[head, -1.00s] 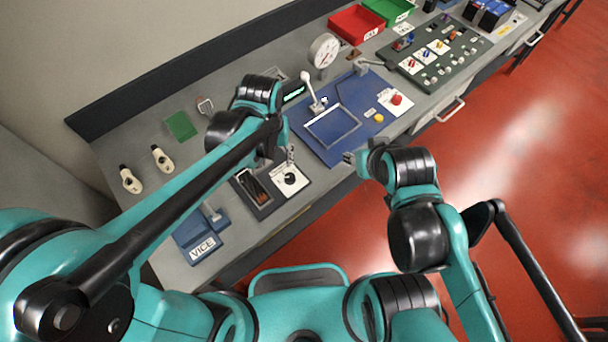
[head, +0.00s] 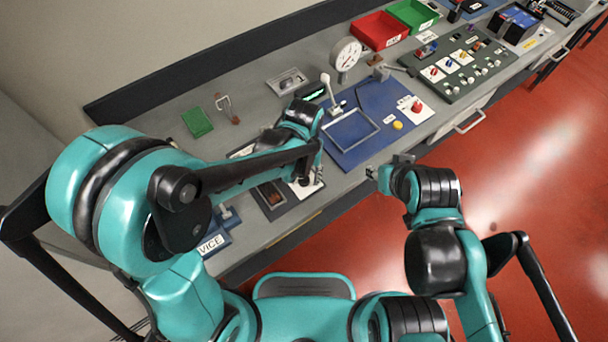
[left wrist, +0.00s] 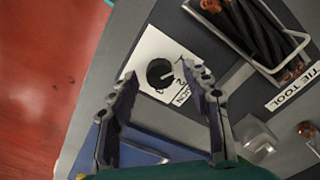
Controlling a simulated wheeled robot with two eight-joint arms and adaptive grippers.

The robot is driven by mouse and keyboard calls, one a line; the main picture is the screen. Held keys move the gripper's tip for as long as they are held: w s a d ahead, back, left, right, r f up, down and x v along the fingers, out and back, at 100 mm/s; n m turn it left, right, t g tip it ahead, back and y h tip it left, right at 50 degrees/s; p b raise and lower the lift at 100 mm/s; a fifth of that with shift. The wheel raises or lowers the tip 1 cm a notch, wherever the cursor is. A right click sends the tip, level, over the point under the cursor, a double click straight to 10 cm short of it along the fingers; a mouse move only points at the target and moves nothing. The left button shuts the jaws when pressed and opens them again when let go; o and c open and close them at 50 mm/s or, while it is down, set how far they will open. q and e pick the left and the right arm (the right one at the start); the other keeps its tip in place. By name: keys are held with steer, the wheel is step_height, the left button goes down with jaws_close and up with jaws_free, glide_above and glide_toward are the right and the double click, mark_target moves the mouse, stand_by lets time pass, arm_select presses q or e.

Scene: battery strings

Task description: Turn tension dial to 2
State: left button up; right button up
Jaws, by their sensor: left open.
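The tension dial is a round black knob (left wrist: 160,73) with a pale pointer mark, on a white plate (left wrist: 150,50). In the head view my left gripper (head: 318,180) is over the white plate (head: 303,190) and hides the knob. My right gripper (head: 372,173) is beyond the bench's front edge, its jaws unclear.
A tray of black cables (left wrist: 262,35) labelled TIE TOOL lies beside the dial. A blue panel (head: 375,130) with a frame, lever and red button (head: 417,105) is to the right. A blue vice (head: 215,240) is to the left. A gauge (head: 346,54) stands behind.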

arm_select(q)
jaws_close()
steer(key=shift+m, duration=0.3)
steer(key=m, duration=1.1)
steer(key=shift+b, duration=0.35)
stand_by(0.4)
jaws_free()
